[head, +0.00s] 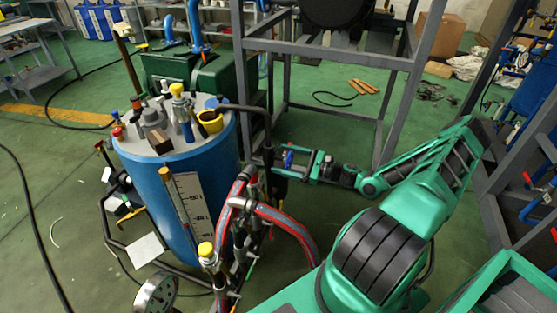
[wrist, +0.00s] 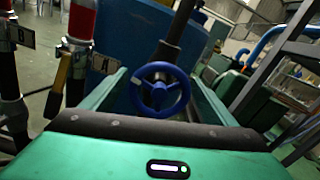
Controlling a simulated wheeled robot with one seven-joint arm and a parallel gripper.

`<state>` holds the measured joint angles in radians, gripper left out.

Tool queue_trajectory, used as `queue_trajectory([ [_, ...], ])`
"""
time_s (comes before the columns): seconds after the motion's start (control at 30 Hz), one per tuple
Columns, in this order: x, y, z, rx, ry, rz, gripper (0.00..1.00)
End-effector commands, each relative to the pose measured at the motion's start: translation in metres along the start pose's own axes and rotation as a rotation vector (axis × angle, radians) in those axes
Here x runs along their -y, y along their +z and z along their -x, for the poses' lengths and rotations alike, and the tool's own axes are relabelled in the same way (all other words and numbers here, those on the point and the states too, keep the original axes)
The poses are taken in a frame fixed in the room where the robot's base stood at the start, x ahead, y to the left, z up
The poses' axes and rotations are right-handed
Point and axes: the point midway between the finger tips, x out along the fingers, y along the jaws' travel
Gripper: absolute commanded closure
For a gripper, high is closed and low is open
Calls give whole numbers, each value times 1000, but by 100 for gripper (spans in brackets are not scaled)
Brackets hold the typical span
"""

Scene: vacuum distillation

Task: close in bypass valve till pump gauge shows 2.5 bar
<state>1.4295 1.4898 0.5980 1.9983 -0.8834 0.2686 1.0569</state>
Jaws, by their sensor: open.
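A blue handwheel (wrist: 160,104) on a dark pipe is in the middle of the wrist view, and is likely the bypass valve's wheel. My gripper (wrist: 160,78) is open, with one green finger on each side of the wheel. A gap shows on both sides, and I cannot tell how deep the wheel sits between the fingers. In the head view my gripper (head: 285,163) is right of the blue tank, by the upright dark pipe. A round white-faced gauge (head: 154,293) is at the bottom edge of the head view, partly cut off. Its reading is too small to tell.
The blue tank (head: 172,185) stands left of my gripper. Red-and-grey hoses (head: 290,222) and yellow-capped fittings (head: 206,249) are in front. Tags B (wrist: 25,37) and A (wrist: 104,63) hang left of the wheel. A grey frame (head: 330,52) stands behind my arm.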

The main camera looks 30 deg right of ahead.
Motion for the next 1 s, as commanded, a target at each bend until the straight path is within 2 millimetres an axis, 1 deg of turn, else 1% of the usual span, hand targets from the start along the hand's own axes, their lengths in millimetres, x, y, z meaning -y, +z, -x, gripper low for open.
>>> queue_trajectory([
  [0.03, 1, 0, 10, -2, -3, 0, 20],
  [0.1, 1, -1, 24, -3, -3, 0, 20],
  [0.3, 1, -1, 60, -3, -3, 0, 20],
  [0.5, 1, -1, 82, -1, -2, -1, 20],
  [0.67, 0, -1, 87, -1, 0, -1, 20],
  [1.0, 0, -1, 87, -1, 0, 0, 20],
])
